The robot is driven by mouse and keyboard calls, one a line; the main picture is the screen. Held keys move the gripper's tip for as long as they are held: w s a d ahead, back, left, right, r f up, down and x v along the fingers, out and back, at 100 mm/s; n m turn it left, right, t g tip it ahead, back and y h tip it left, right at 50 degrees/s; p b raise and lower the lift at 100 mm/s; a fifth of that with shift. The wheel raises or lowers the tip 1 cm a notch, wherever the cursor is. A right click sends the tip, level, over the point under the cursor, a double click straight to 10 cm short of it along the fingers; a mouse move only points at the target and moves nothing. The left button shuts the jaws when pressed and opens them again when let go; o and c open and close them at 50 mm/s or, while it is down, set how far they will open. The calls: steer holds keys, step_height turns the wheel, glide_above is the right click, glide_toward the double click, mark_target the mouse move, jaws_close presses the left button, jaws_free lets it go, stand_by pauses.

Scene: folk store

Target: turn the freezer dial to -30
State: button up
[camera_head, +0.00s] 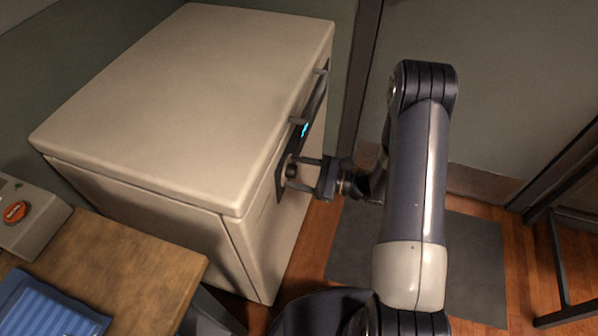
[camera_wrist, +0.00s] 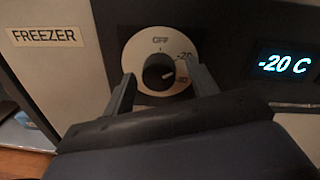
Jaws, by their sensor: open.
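The freezer (camera_head: 190,90) is a cream cabinet with a dark control panel on its front face. The display (camera_wrist: 284,65) reads -20 C in blue. My gripper (camera_head: 297,173) is open, its fingers on either side of the knob; I cannot tell whether they touch it. The fingers also show in the wrist view (camera_wrist: 160,68).
A FREEZER label (camera_wrist: 45,35) is left of the dial. A wooden table (camera_head: 130,265) with a blue tray (camera_head: 50,310) and a grey box with an orange button (camera_head: 15,212) stands at lower left.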

steer(key=c, duration=1)
steer(key=m+p, duration=0.2)
steer(key=m, duration=1)
steer(key=shift+s+t, duration=0.1)
steer(key=shift+t, duration=0.2)
steer(key=shift+m, duration=0.3)
steer(key=o, duration=1)
